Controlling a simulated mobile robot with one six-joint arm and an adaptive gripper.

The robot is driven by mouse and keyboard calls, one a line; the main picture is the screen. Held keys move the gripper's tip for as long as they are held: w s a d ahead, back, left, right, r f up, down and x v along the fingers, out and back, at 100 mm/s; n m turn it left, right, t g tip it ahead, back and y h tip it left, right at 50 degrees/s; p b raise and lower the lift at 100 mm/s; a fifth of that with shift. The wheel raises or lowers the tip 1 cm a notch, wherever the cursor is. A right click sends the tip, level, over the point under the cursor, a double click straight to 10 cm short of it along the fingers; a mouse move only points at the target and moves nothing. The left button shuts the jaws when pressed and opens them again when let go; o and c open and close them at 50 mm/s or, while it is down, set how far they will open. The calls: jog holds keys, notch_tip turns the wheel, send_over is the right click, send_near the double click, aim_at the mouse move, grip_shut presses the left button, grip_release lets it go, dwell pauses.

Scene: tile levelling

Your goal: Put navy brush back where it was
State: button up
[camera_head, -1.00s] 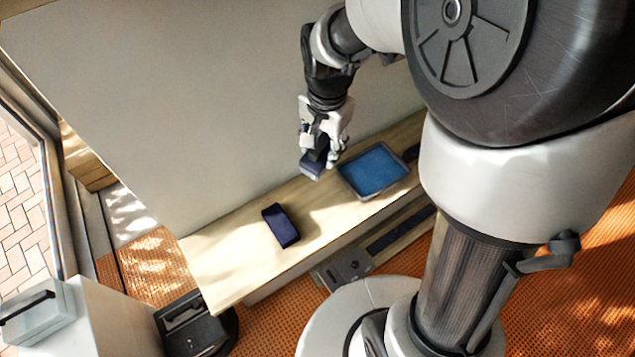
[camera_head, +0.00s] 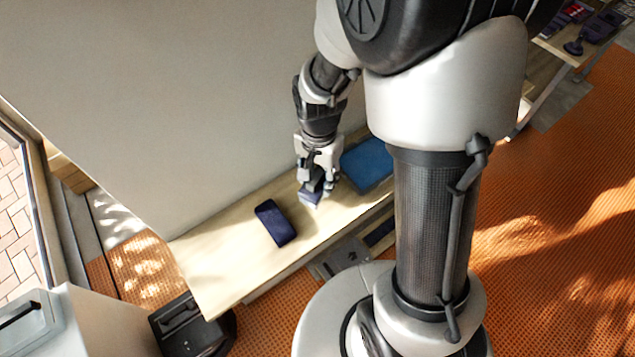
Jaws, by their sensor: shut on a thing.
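My gripper (camera_head: 317,172) points down over the wooden bench, shut on a small dark navy block with a paler underside, which looks like the navy brush (camera_head: 311,189). The brush hangs close above the bench; I cannot tell whether it touches. A second dark navy block (camera_head: 275,222) lies flat on the bench to the left of my gripper. A blue tray (camera_head: 368,165) sits on the bench just right of my gripper, partly hidden behind my own body.
The wooden bench (camera_head: 215,262) runs along a pale wall panel (camera_head: 150,120). Its left end is bare. A black case (camera_head: 188,325) stands on the floor by that end, beside a white cabinet (camera_head: 110,325). A shelf with dark items (camera_head: 590,30) is at the far right.

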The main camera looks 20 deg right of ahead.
aim_at(319, 186)
jog(key=shift+f+b, duration=0.55)
jog(key=shift+f, duration=1.6)
jog(key=shift+c, duration=0.3)
jog(key=shift+f, duration=0.1)
jog(key=o, duration=1)
notch_tip(319, 186, up, 12)
jog(key=p, duration=0.3)
jog(key=s+r+n+t, duration=0.4)
jog(key=s+r+n, duration=0.6)
jog(key=s+r, duration=0.5)
jog(key=shift+r+t, duration=0.3)
jog(key=shift+r, duration=0.05)
